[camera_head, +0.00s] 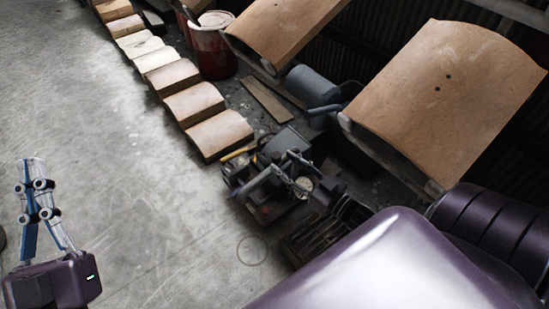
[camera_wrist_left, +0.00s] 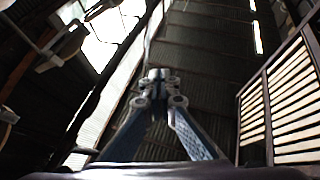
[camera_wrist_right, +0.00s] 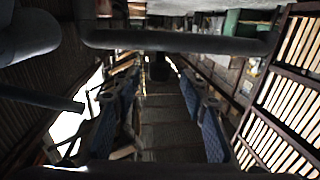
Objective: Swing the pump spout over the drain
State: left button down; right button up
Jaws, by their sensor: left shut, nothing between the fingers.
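My left gripper (camera_head: 33,166) is over bare floor at the far left, its blue fingers shut and empty. Its shut fingers also show in the left wrist view (camera_wrist_left: 158,78). My right gripper (camera_wrist_right: 160,88) is open, its two blue fingers spread apart. A dark bent pipe (camera_wrist_right: 185,41), perhaps the spout, crosses above the fingers in the right wrist view. I cannot tell whether they touch. In the head view, the cluttered metal assembly (camera_head: 268,185) near the middle is hard to separate into pump and gripper. A thin round outline on the floor (camera_head: 251,250), perhaps the drain, lies below it.
Curved tan panels (camera_head: 220,134) line the floor in a row. Larger tan panels (camera_head: 445,100) stand at upper right. A red bucket (camera_head: 214,55) and a blue-grey cylinder (camera_head: 312,86) are behind. My purple right arm hides the lower right.

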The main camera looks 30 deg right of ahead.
aim_at(280, 160)
pick_arm(q)
jog(key=s+r+t+h, duration=0.1)
jog(key=s+r+t, duration=0.2)
jog(key=s+r, duration=0.1)
jog(key=shift+s+a+r+b, duration=0.2)
jog(key=shift+a+r+b, duration=0.1)
jog(key=shift+r+b, duration=0.15)
pick_arm(e)
jog(key=x, duration=0.4)
jog(key=shift+w, duration=0.15)
grip_shut()
